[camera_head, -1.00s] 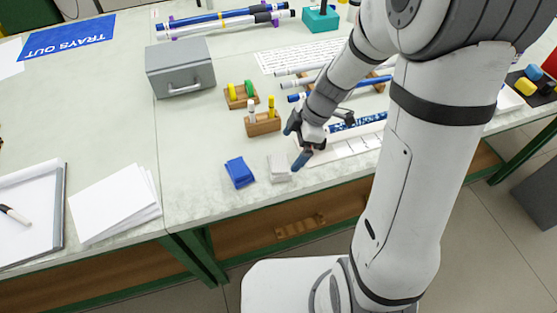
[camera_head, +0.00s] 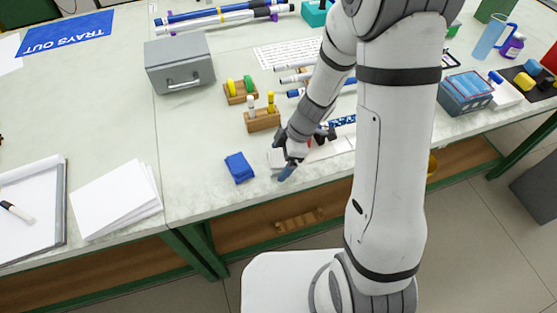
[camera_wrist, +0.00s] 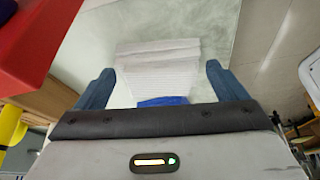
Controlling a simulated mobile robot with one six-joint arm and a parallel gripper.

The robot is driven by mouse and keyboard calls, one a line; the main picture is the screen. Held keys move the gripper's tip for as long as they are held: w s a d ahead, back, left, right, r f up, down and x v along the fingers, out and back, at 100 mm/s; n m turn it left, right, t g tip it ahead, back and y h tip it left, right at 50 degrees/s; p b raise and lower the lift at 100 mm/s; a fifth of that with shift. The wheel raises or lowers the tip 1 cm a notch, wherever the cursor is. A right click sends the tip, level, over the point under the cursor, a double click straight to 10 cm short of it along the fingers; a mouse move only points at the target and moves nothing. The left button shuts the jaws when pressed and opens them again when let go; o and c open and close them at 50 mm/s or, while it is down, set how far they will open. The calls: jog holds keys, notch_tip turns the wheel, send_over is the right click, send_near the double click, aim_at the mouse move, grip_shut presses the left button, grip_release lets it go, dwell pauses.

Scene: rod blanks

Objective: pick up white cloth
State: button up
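The white cloth (camera_head: 276,159) lies folded on the pale bench top near its front edge. My gripper (camera_head: 284,162) is low over its right side and hides part of it. In the wrist view the white cloth (camera_wrist: 157,62) shows as ribbed folded layers between the two blue fingers of my gripper (camera_wrist: 160,70). The fingers are wide apart, with visible gaps to the cloth on both sides. A folded blue cloth (camera_head: 239,168) lies just left of the white one. A strip of blue (camera_wrist: 163,101) shows below the white cloth in the wrist view.
A wooden block with pegs (camera_head: 262,120) stands behind the cloths, with a grey box (camera_head: 180,63) farther back. White sheets (camera_head: 115,200) lie to the left. Pens and a long white strip (camera_head: 330,150) lie to the right. Bench in front of the blue cloth is clear.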

aim_at(281, 158)
jog(key=c, duration=0.7)
jog(key=shift+r, duration=0.1)
jog(key=shift+c, duration=0.2)
notch_tip(281, 158, up, 10)
jog(key=o, duration=0.4)
jog(key=c, duration=0.3)
jog(key=shift+s, duration=0.1)
